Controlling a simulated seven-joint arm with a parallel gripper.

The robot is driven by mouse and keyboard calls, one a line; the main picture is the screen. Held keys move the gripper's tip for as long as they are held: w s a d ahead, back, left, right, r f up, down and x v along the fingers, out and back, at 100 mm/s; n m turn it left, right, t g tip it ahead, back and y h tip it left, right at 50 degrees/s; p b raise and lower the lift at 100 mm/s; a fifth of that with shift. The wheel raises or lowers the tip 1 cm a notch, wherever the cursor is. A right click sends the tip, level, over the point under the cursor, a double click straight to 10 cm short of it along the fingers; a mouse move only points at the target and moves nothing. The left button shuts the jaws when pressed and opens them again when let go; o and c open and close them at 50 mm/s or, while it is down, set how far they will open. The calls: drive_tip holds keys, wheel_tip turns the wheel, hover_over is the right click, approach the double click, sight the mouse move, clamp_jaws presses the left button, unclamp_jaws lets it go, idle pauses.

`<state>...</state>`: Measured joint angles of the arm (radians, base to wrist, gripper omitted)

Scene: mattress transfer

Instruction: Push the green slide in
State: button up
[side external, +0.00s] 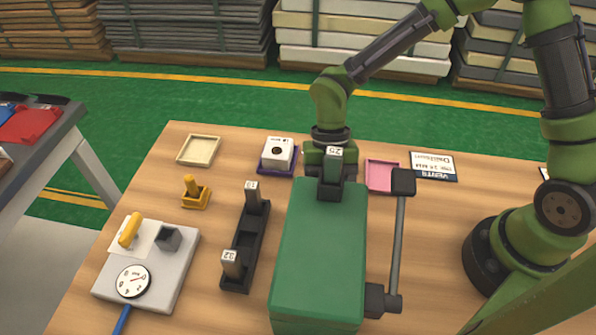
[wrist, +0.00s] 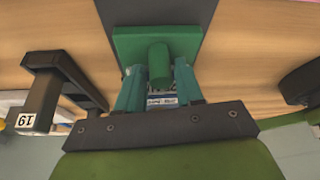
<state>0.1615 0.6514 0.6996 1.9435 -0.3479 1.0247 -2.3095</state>
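A green square plate (wrist: 185,42) with a round green knob (wrist: 159,66) shows in the wrist view; I take it as the green slide. My gripper (wrist: 159,70) is open, with its two teal fingers on either side of the knob and a small gap to each. I cannot tell whether anything touches. In the side external view a large green box (side external: 320,250) stands on the table. My gripper is at its far end, mostly hidden behind a dark block (side external: 330,188) labelled 25, and the slide is hidden there.
A lever (side external: 398,245) stands along the box's right side. A black rack (side external: 243,248) with numbered posts stands to its left. A dial board (side external: 150,270), a yellow stamp-like piece (side external: 195,193), a white box (side external: 278,152) and a pink tray (side external: 381,175) are also on the table.

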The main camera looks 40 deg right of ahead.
drive_tip(key=shift+o, duration=0.7)
drive_tip(key=shift+w+d, duration=0.1)
drive_tip(key=shift+w+d+r, duration=0.1)
drive_tip(key=shift+r, duration=0.1)
drive_tip(key=v, duration=1.6)
drive_tip(key=shift+r, duration=0.25)
drive_tip(key=shift+m, duration=0.3)
